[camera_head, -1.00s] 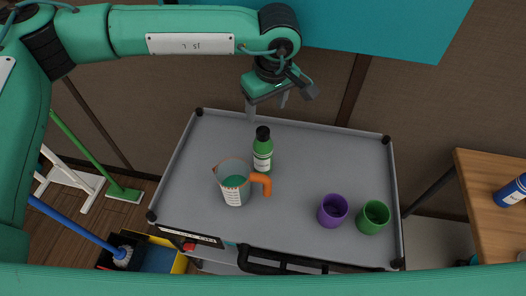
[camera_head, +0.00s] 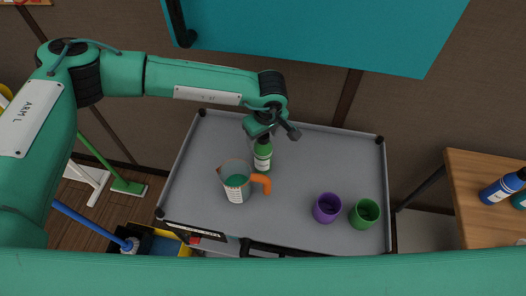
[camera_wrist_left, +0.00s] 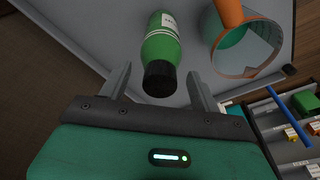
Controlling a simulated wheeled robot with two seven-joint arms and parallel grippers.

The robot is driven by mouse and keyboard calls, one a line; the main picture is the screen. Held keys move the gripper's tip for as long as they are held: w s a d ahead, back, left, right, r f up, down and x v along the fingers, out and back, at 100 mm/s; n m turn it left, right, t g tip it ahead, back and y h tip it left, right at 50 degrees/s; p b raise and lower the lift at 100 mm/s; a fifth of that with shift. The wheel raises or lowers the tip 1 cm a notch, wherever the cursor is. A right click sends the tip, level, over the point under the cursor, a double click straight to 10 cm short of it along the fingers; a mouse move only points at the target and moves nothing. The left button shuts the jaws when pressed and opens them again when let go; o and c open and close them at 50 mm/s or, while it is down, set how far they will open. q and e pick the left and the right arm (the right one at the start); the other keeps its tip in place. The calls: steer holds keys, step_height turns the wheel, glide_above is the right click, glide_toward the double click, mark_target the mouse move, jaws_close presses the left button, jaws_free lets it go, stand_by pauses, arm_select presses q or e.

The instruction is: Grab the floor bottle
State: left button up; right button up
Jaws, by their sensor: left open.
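The green bottle (camera_head: 263,157) with a white label and black cap stands on the grey cart top (camera_head: 300,160). My left gripper (camera_head: 264,137) is over the bottle's upper part in the head view and hides its cap. In the left wrist view the bottle (camera_wrist_left: 161,45) has its black cap between and just ahead of the two fingers of my left gripper (camera_wrist_left: 160,92). The gripper is open, with a gap on each side of the cap. My right gripper is not in view.
A measuring jug (camera_head: 236,181) with an orange handle stands close beside the bottle. A purple cup (camera_head: 327,208) and a green cup (camera_head: 365,214) stand at the cart's right. Blue bottles (camera_head: 500,190) are on a wooden table (camera_head: 470,165).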

arm_select(q)
steer(key=shift+f, duration=0.15)
jaws_close()
